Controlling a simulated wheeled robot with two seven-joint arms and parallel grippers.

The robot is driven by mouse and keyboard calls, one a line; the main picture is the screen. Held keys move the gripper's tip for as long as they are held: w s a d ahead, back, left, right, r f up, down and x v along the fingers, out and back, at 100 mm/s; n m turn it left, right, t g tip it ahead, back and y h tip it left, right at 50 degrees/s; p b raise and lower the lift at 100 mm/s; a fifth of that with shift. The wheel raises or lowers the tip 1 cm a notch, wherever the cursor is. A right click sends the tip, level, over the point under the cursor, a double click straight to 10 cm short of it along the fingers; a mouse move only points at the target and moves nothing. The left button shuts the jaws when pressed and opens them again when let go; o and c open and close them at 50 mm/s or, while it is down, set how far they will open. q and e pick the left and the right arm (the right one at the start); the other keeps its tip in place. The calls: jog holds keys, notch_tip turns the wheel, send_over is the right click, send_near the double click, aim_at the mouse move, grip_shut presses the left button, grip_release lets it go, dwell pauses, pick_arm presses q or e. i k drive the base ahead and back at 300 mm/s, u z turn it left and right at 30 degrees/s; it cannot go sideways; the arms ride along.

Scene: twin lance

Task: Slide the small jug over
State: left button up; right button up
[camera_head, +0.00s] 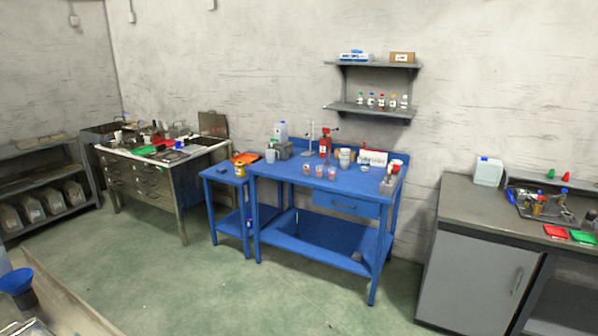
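A small light blue-grey jug-like vessel (270,156) stands upright on the left part of the blue workbench (330,188). It is small in the picture, and I cannot tell for certain that it is the small jug. A translucent bottle (283,133) stands behind it, and a grey block-like item (285,151) is close on its right. A white canister (488,171) with a blue cap stands on the grey counter at the right. Neither of my grippers is in view.
A drawer cabinet (150,183) stands left, and a grey counter (470,210) right. Green floor (240,285) lies open before the bench.

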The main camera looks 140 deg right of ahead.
aim_at(270, 153)
jog(key=z, duration=4.05)
jog(key=i, duration=3.2)
jog(key=z, duration=3.05)
jog(key=k, duration=0.25)
jog(key=u, duration=1.6)
